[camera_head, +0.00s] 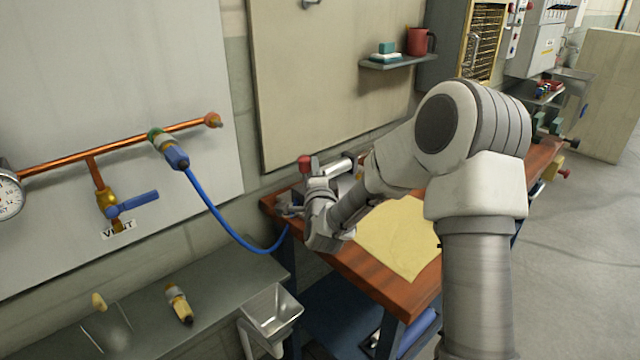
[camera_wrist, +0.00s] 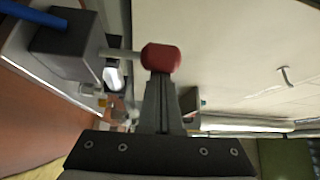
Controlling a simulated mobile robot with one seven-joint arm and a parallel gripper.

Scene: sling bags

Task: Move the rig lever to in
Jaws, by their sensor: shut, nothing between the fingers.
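The rig shows in the wrist view as a dark grey block (camera_wrist: 68,45) with a blue hose entering it. A metal rod sticks out of the block and ends in a red knob (camera_wrist: 161,58); this looks like the lever. In the head view the red knob (camera_head: 305,163) stands at the bench's back left corner. My gripper (camera_wrist: 158,82) is shut and empty, its fingertips right at the knob's underside in the wrist view. I cannot tell whether they touch. In the head view my gripper (camera_head: 311,180) is just below the knob, and my wrist hides much of the rig.
A wooden bench (camera_head: 375,272) with a yellow mat (camera_head: 400,235) lies under my arm. A blue hose (camera_head: 215,213) runs from the copper pipe (camera_head: 60,160) to the bench. The floor at right is clear.

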